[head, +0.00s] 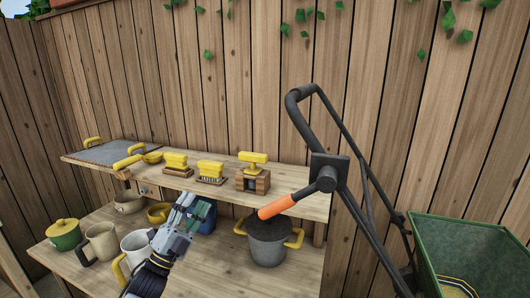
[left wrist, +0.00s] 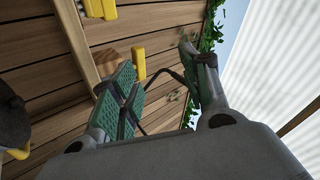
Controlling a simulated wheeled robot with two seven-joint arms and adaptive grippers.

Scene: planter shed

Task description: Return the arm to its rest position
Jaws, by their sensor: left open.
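My left gripper (head: 190,208) reaches up from the bottom of the head view, in front of the lower shelf and a blue mug (head: 205,214) that it partly hides. In the left wrist view the gripper (left wrist: 155,80) shows its green-padded fingers spread apart, with nothing held between them. My right gripper is not in view.
A wooden two-level shelf (head: 290,181) holds yellow-handled brushes on top and several mugs and pots below. A grey pot (head: 268,243) stands right of my left gripper. A black frame with an orange grip (head: 277,207) and a green bin (head: 465,248) stand at right.

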